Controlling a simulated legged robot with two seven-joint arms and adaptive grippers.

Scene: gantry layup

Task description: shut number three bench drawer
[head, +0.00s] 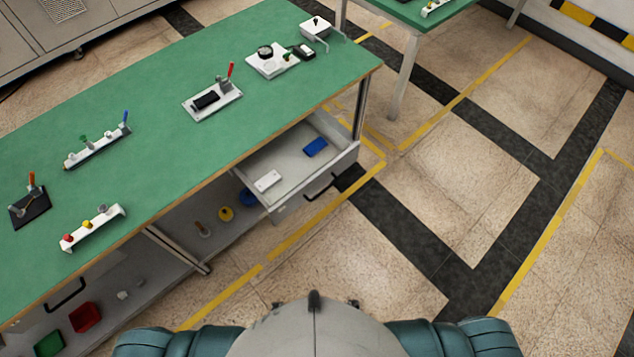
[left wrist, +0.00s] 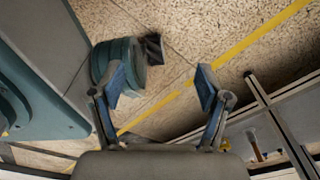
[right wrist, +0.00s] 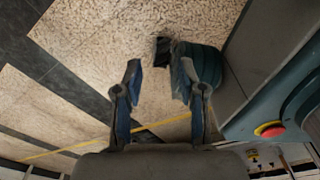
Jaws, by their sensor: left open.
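A grey drawer (head: 292,173) stands pulled out from under the right end of the green-topped bench (head: 150,115). A white block (head: 268,181) and a blue block (head: 315,147) lie in it. Its dark bar handle (head: 321,187) is on the front face. No number is readable on it. My left gripper (left wrist: 160,80) is open and empty in the left wrist view, above the floor. My right gripper (right wrist: 160,70) is open and empty in the right wrist view, also over the floor. Neither gripper shows in the head view, and both are apart from the drawer.
Another dark handle (head: 65,295) is under the bench's left part. A red bin (head: 86,317) and a green bin (head: 49,343) sit low there. Several fixtures, including a white plate (head: 272,61), stand on the bench top. Open floor (head: 440,210) lies right of the drawer.

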